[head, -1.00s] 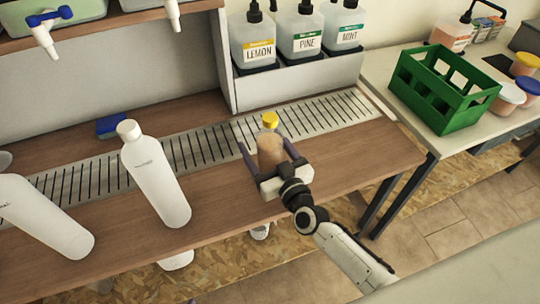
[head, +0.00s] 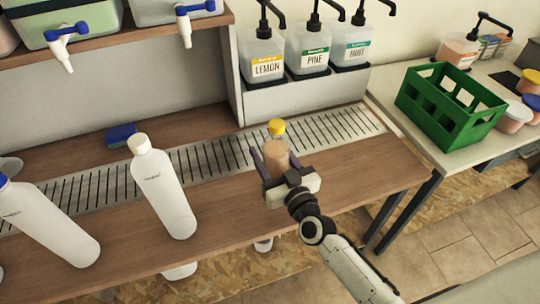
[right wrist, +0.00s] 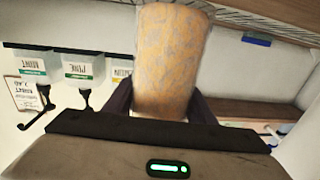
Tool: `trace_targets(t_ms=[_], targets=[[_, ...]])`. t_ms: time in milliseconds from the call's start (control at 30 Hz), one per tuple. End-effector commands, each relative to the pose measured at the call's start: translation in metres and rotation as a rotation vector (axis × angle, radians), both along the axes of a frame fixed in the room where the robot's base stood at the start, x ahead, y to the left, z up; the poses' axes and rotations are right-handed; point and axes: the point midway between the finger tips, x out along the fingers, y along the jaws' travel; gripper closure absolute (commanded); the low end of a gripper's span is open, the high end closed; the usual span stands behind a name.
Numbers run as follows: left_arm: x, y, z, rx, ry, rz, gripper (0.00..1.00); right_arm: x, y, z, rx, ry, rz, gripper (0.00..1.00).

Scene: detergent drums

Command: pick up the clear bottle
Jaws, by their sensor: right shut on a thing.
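The clear bottle (head: 276,152) has a yellow cap and looks tan through its body. It is upright, over the front part of the bench by the slotted drain strip. My right gripper (head: 276,166) is shut on its lower body, one finger on each side. In the right wrist view the bottle (right wrist: 172,60) fills the space between the dark fingers (right wrist: 160,100), with a mottled tan look. The bottle's base is hidden behind the gripper, so I cannot tell whether it touches the bench. My left gripper is not in view.
White bottles (head: 165,190) (head: 50,225) stand on the wooden bench (head: 225,205) to the left. A blue sponge (head: 121,135) lies behind. Pump bottles marked LEMON (head: 263,58), PINE (head: 309,50) and another stand at the back. A green crate (head: 450,107) is on the right table.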

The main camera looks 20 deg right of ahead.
Motion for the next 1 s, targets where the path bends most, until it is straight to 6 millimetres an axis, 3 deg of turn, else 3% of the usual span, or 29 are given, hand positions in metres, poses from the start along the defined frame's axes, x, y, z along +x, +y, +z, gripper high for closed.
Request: trace_targets(t_ms=[33,267,600,800,1000], targets=[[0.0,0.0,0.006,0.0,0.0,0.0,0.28,0.0,-0.001,0.014,0.004,-0.007,-0.004,0.88],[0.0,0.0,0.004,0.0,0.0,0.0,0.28,-0.047,-0.006,0.008,-0.001,0.0,-0.002,0.88],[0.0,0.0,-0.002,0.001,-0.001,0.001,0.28,-0.137,-0.017,0.008,-0.001,0.0,0.0,0.88],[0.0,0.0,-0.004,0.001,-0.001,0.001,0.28,-0.167,-0.021,0.009,-0.001,-0.002,-0.001,0.88],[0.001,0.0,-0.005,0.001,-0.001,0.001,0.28,-0.178,-0.022,0.01,0.0,-0.004,-0.001,0.88]])
